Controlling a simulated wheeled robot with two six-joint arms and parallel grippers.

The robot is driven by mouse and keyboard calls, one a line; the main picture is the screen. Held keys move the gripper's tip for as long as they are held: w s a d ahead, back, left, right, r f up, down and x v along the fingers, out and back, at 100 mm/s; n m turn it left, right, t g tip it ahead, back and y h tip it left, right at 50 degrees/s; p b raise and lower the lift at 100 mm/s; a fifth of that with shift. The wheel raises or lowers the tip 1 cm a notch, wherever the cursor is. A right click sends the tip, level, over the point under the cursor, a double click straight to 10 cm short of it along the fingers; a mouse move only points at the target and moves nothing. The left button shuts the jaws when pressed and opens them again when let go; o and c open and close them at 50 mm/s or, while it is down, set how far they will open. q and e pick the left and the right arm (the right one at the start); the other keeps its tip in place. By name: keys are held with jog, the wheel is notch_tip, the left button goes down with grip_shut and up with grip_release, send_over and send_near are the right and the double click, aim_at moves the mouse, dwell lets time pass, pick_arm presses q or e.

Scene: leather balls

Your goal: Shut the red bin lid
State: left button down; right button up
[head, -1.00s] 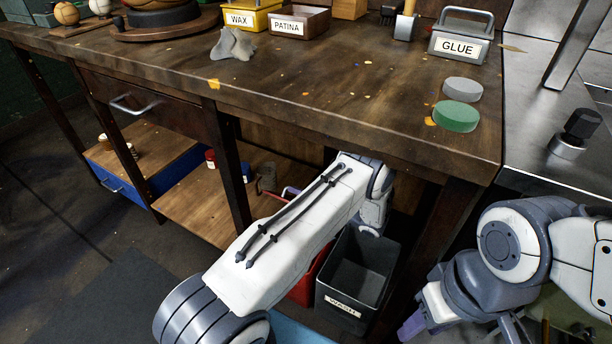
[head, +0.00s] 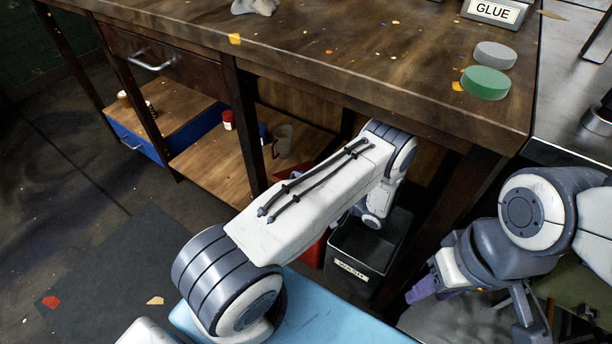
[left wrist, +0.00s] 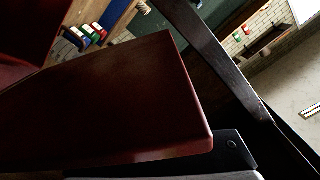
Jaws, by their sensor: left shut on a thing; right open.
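The red bin (head: 314,251) stands under the workbench, mostly hidden behind my left arm in the head view. A dark red piece (head: 298,172) shows just above that arm, perhaps the lid raised. In the left wrist view, the dark red lid (left wrist: 110,105) fills much of the picture as a tilted flat panel close to the camera. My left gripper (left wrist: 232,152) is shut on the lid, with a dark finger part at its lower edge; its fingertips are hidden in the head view. My right gripper (head: 421,290) is open and empty, low at the right.
A dark grey bin (head: 352,268) with a white label stands right of the red bin. The workbench edge (head: 330,97) and its legs are close around my left arm. A green disc (head: 485,83) and a grey disc lie on the bench top.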

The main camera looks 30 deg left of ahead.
pick_arm(q)
jog(key=c, duration=0.9)
grip_release()
jog(key=shift+s+d+p, duration=0.15)
jog(key=shift+d+p, duration=0.4)
jog(key=shift+d, duration=3.25)
